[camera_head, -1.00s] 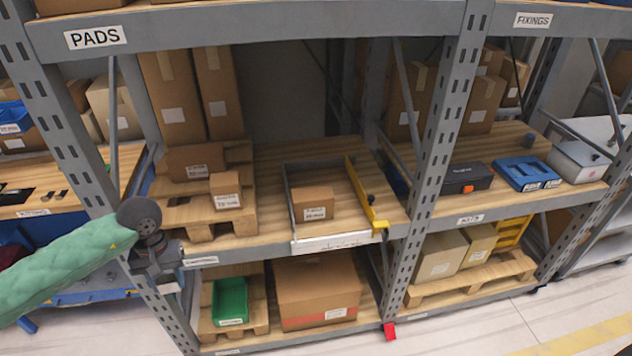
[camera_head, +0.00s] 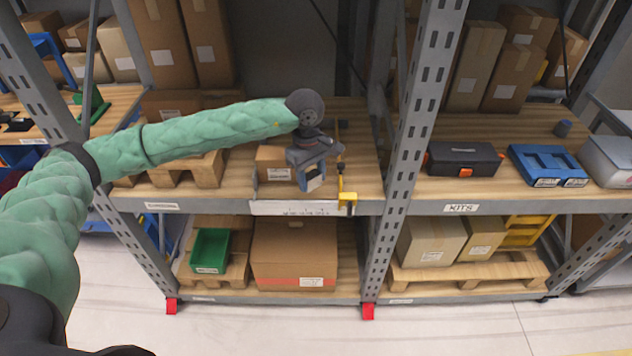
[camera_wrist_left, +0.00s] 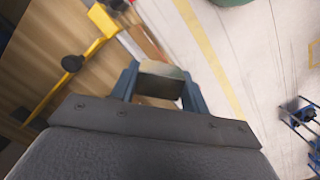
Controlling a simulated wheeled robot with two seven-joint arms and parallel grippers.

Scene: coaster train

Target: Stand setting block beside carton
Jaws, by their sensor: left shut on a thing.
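The carton (camera_head: 274,163) is a small brown labelled box on the middle wooden shelf, behind a white front strip. My left gripper (camera_head: 314,178) is in front of and to the right of the carton in the head view, near the shelf's front edge. It is shut on a small block, which I take as the setting block (camera_wrist_left: 160,82). The block has a pale face and a darker side between the blue-grey fingers in the left wrist view. In the head view the gripper hides most of the block and the carton's right side. My right gripper is not in view.
A yellow bar (camera_head: 341,183) with a dark knob stands just right of the gripper; it also shows in the left wrist view (camera_wrist_left: 88,52). A grey upright (camera_head: 405,130) is farther right. A pallet (camera_head: 200,170) lies left of the carton.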

